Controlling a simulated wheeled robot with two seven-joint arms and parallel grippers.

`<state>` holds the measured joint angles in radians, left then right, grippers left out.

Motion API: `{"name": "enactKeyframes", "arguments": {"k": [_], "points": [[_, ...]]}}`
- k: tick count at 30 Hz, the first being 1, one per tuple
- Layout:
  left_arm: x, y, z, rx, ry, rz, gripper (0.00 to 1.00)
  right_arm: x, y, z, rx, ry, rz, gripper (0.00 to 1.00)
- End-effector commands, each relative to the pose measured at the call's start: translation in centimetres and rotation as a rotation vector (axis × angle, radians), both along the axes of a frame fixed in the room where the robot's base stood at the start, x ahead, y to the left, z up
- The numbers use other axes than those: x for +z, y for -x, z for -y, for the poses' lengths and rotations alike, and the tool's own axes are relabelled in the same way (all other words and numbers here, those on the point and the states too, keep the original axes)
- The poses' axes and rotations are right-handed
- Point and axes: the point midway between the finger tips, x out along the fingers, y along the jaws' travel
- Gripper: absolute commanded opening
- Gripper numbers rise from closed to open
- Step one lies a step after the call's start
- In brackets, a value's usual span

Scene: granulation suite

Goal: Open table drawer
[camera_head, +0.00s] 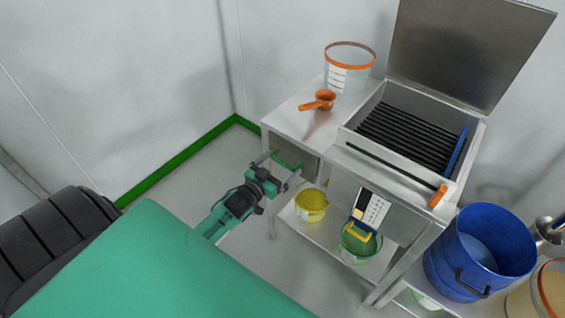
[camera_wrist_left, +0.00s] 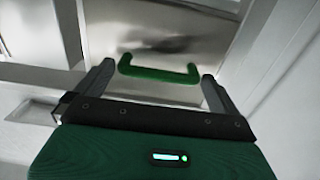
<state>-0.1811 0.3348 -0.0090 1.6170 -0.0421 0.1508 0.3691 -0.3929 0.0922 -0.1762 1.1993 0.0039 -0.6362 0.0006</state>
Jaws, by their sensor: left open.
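The table drawer (camera_head: 304,160) is a grey metal front under the left end of the table, and it looks closed. Its green bar handle (camera_head: 286,160) is on the front. In the left wrist view the handle (camera_wrist_left: 158,74) lies between and just ahead of the two fingers. My left gripper (camera_head: 277,168) is open at the handle, with one finger to each side. In the left wrist view the gripper (camera_wrist_left: 158,88) holds nothing, and I cannot tell whether it touches the handle. My right gripper is not in view.
On the table (camera_head: 290,117) stand a clear orange-rimmed container (camera_head: 349,72), an orange scoop (camera_head: 319,101) and an open-lidded box (camera_head: 408,130). A yellow bucket (camera_head: 311,206) and a green bucket (camera_head: 358,243) sit on the lower shelf. A blue drum (camera_head: 480,252) stands at right.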

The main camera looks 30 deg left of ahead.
Motion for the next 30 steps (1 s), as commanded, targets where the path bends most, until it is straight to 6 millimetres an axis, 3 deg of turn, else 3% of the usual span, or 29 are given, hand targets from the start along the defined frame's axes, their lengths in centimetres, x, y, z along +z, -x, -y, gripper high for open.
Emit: {"name": "enactKeyframes", "arguments": {"k": [6,15,23,30], "points": [[0.0,-1.5,0.1,0.000,0.000,0.000,1.00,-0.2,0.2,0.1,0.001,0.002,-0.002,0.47],[0.0,-1.7,0.2,0.000,0.000,-0.001,1.00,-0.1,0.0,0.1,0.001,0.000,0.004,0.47],[0.0,-1.6,0.2,-0.001,0.000,-0.001,0.53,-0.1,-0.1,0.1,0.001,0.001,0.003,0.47],[0.1,-1.0,0.1,0.000,0.000,-0.001,0.54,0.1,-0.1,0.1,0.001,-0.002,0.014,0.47]]}}
